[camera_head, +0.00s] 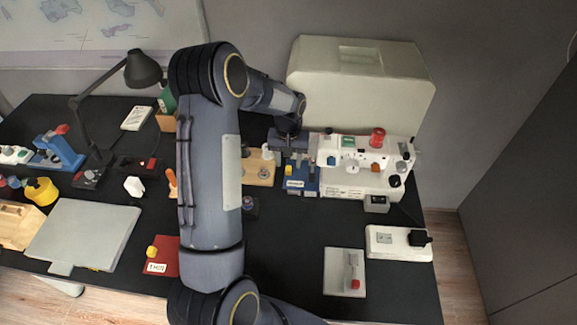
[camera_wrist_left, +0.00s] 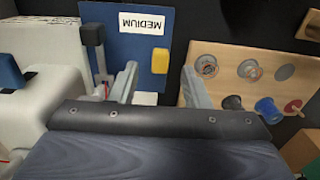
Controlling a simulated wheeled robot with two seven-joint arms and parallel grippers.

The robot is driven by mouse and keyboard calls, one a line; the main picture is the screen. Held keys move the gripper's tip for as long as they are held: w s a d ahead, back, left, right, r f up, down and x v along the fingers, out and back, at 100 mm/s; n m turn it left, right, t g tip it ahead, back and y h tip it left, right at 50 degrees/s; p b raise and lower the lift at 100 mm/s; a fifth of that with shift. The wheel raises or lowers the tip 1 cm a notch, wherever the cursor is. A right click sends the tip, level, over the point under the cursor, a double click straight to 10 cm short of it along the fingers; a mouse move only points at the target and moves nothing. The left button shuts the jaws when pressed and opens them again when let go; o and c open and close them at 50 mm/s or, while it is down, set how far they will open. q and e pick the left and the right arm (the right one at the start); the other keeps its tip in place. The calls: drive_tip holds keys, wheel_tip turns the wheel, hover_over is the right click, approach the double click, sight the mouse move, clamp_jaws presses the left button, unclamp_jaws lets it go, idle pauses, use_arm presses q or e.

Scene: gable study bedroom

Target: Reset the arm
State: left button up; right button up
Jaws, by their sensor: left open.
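My left arm (camera_head: 209,170) rises from the bottom of the head view and bends over the table to the right. My left gripper (camera_head: 293,158) points down at the blue board labelled MEDIUM (camera_head: 297,187), beside the white sewing machine (camera_head: 350,185). In the left wrist view, the gripper (camera_wrist_left: 159,74) is open, its fingers apart over the lower edge of the blue board (camera_wrist_left: 146,48). A yellow block (camera_wrist_left: 160,60) on the board shows between or just beyond the fingertips; I cannot tell contact. Nothing is held. My right gripper is out of view.
A wooden board with bobbins (camera_wrist_left: 250,85) lies right of the gripper in the wrist view. A white case (camera_head: 360,90) stands behind the machine. A desk lamp (camera_head: 143,70) and a grey slab (camera_head: 84,236) are on the left. The table's front middle (camera_head: 285,255) is clear.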

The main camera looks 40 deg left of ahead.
use_arm(q)
wheel_tip(320, 180, up, 4)
drive_tip(key=shift+r, duration=0.25)
drive_tip(key=shift+s+r, duration=0.15)
drive_tip(key=shift+r, duration=0.2)
drive_tip(key=s+d+r+m+t+h, duration=0.25)
drive_tip(key=s+d+r, duration=0.55)
drive_tip(key=s+r, duration=0.45)
drive_tip(key=s+d+m+t, duration=0.1)
drive_tip(key=s+d, duration=0.3)
drive_tip(key=s, duration=0.2)
drive_tip(key=s+d+t+h, duration=0.1)
drive_tip(key=s+d+t, duration=0.1)
drive_tip(key=s, duration=0.5)
drive_tip(key=shift+d+m, duration=0.35)
drive_tip(key=shift+d, duration=0.55)
drive_tip(key=shift+s, duration=0.1)
